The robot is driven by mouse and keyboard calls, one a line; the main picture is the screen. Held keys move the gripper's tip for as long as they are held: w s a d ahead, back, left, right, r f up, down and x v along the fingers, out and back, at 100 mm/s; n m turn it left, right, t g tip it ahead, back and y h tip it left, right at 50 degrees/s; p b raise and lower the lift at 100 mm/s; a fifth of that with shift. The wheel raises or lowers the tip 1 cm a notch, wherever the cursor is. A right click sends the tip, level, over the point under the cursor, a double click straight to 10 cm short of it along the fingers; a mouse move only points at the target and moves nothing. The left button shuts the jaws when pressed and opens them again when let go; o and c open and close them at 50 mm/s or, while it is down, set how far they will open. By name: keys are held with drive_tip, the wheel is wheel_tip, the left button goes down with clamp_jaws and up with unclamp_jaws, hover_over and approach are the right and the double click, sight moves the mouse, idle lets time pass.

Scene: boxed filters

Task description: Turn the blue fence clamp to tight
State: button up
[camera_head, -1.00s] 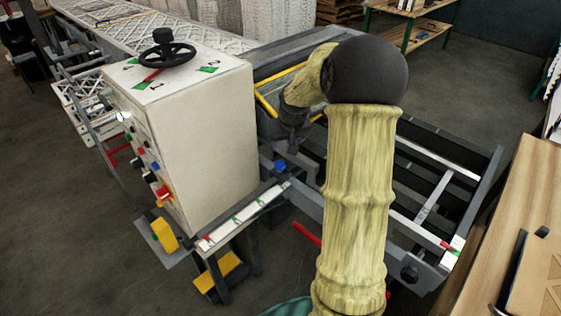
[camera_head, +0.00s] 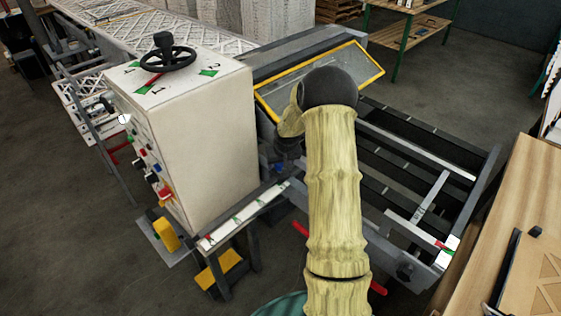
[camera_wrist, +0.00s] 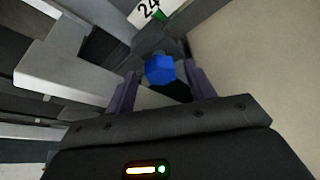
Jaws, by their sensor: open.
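The blue fence clamp (camera_wrist: 159,69) is a small faceted blue knob on the grey rail beside the cream cabinet. In the wrist view it sits between and just beyond the two purple fingers of my gripper (camera_wrist: 160,88). The fingers stand apart on either side of it, and I cannot tell whether they touch it. In the head view my arm (camera_head: 335,190) reaches down over the rail and mostly hides the clamp and the gripper.
The cream cabinet (camera_head: 205,130) with a black handwheel (camera_head: 168,58) stands close on the left. A yellow-framed clear guard (camera_head: 320,85) is behind my arm. A white scale strip (camera_head: 245,217) runs along the rail. A wooden table (camera_head: 500,240) is at the right.

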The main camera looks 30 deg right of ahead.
drive_tip(key=shift+a, duration=0.1)
drive_tip(key=shift+c, duration=0.4)
drive_tip(key=c, duration=0.9)
drive_tip(key=shift+f+m+b, duration=0.15)
drive_tip(key=shift+m+b, duration=0.15)
drive_tip(key=shift+b, duration=0.15)
drive_tip(key=shift+w+a+m+h+b, duration=0.15)
drive_tip(key=shift+m+h+b, duration=0.45)
drive_tip(key=shift+m+b, duration=0.65)
drive_tip(key=m+g+h+b, duration=0.1)
drive_tip(key=m, duration=0.2)
drive_tip(key=shift+a+m, duration=0.1)
drive_tip(key=shift+m, duration=0.15)
drive_tip(key=m+g, duration=0.1)
drive_tip(key=m, duration=0.1)
drive_tip(key=m+h, duration=0.1)
drive_tip(key=m, duration=0.1)
drive_tip(key=shift+w+a+m+g, duration=0.1)
drive_tip(key=shift+w+m+g, duration=0.05)
drive_tip(key=shift+m+g, duration=0.2)
drive_tip(key=m+g, duration=0.1)
drive_tip(key=m, duration=0.1)
drive_tip(key=m+g+p, duration=0.1)
drive_tip(key=m, duration=0.2)
drive_tip(key=shift+w+p, duration=0.15)
drive_tip(key=shift+p, duration=0.15)
